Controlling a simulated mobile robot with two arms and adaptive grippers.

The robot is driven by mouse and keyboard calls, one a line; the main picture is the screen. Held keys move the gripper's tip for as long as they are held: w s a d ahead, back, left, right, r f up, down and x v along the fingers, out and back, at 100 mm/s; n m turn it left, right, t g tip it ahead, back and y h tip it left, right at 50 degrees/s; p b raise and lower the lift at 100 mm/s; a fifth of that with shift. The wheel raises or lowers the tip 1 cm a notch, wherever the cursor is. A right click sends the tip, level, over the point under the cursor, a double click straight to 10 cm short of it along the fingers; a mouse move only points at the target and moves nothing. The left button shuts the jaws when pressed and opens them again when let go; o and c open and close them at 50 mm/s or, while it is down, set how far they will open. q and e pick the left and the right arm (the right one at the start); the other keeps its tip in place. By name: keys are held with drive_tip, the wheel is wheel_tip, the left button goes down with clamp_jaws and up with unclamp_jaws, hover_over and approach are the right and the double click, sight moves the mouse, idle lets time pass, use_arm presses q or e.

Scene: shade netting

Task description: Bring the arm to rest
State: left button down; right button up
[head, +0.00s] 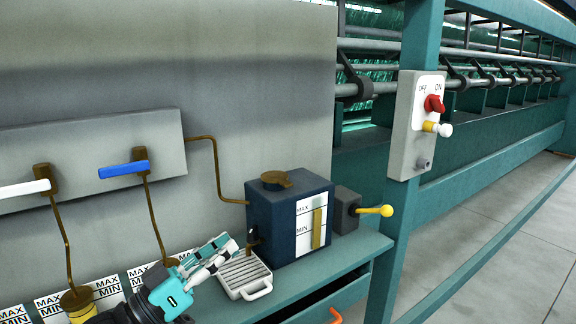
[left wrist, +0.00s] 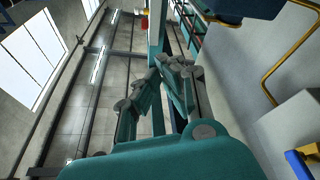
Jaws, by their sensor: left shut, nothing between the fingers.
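My left arm comes in at the bottom of the head view, and its teal and grey gripper (head: 218,252) is shut and empty. It is beside the white slotted tray (head: 247,274) and left of the dark blue tank (head: 288,218); I cannot tell whether it touches the tray. In the left wrist view the gripper's fingers (left wrist: 168,78) are seen from behind, with nothing held between them. My right gripper is in neither view.
A teal shelf (head: 340,258) carries the tank, the tray and a grey box with a yellow-knobbed lever (head: 375,211). Blue (head: 123,169) and white (head: 25,189) levers sit on the panel. A switch box (head: 410,125) hangs on the teal post. Open floor lies right.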

use_arm(q)
drive_tip(key=s+f+g+y, duration=0.1)
drive_tip(key=s+f+y, duration=0.2)
drive_tip(key=f, duration=0.4)
drive_tip(key=s+f+n+g+y, duration=0.1)
drive_tip(key=s+f+y, duration=0.15)
drive_tip(key=f, duration=0.55)
drive_tip(key=s+f+g+y, duration=0.1)
drive_tip(key=s+f+y, duration=0.25)
drive_tip(key=f, duration=0.35)
drive_tip(key=s+a+f+n+g+y, duration=0.1)
drive_tip(key=s+a+f+g+y, duration=0.35)
drive_tip(key=s+f, duration=0.35)
drive_tip(key=s+a+f+n+g+y, duration=0.1)
drive_tip(key=s+a+f+g+y, duration=0.2)
drive_tip(key=s+a+f, duration=0.45)
drive_tip(key=s+d+f+g, duration=0.1)
drive_tip(key=s+f, duration=0.1)
drive_tip(key=f, duration=0.9)
drive_tip(key=s+d+f, duration=0.1)
drive_tip(key=d+f, duration=0.1)
drive_tip(key=f, duration=1)
drive_tip(key=s+a+f+g, duration=0.1)
drive_tip(key=s+f, duration=0.7)
drive_tip(key=s+a+f, duration=0.2)
drive_tip(key=s+f, duration=0.7)
drive_tip(key=shift+s+a+f+g, duration=0.2)
drive_tip(key=shift+a+f+g, duration=0.05)
drive_tip(key=shift+f+g, duration=0.1)
